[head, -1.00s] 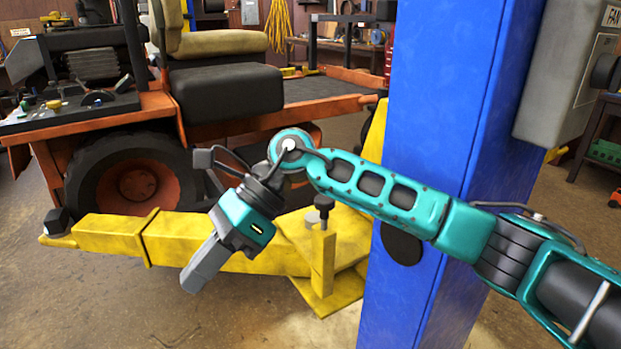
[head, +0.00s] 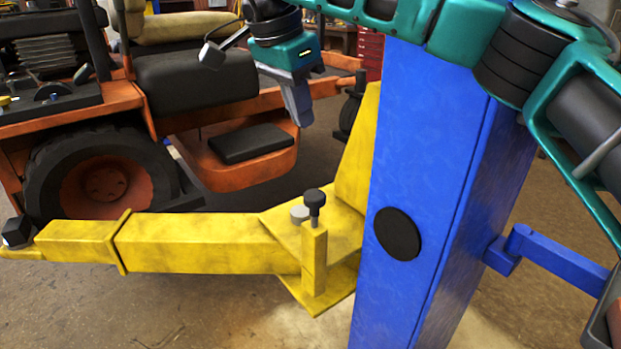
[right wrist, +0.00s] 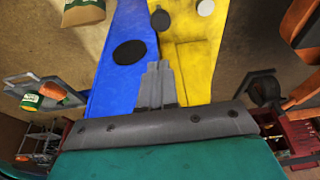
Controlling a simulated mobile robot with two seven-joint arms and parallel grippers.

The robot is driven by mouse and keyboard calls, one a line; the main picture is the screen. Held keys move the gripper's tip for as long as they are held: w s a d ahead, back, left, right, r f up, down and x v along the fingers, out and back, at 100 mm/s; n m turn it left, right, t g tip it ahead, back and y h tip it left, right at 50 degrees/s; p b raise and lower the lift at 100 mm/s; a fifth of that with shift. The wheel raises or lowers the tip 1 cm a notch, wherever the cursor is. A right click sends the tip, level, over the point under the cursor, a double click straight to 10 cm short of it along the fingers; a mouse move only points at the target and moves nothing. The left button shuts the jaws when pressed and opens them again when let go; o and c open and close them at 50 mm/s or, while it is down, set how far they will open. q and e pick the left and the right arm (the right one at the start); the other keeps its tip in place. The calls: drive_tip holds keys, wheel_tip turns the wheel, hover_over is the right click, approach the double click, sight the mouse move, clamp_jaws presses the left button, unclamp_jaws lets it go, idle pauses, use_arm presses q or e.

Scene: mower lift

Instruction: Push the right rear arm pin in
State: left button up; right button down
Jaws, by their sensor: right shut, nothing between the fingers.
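The arm pin (head: 315,199) has a black knob on a short grey shaft. It stands upright in a yellow post on the yellow lift arm (head: 200,242), with some shaft showing between knob and post. My right gripper (head: 300,118) is shut and empty, pointing down, well above the pin and apart from it. In the right wrist view the shut fingers (right wrist: 158,72) point toward the black knob (right wrist: 160,18), which shows beyond their tips. My left gripper is not in view.
The blue column (head: 430,170) with a black disc (head: 398,234) stands just right of the pin. The orange mower (head: 110,185) stands behind the arm. A blue bracket (head: 555,258) juts out at right.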

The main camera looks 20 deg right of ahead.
drive_tip(key=shift+f, duration=0.1)
approach(317, 195)
drive_tip(key=x, duration=0.5)
drive_tip(key=shift+w+d+f, duration=0.1)
drive_tip(key=shift+d+f, duration=0.2)
drive_tip(key=shift+f, duration=0.4)
drive_tip(key=shift+f+b, duration=0.1)
drive_tip(key=shift+b, duration=0.2)
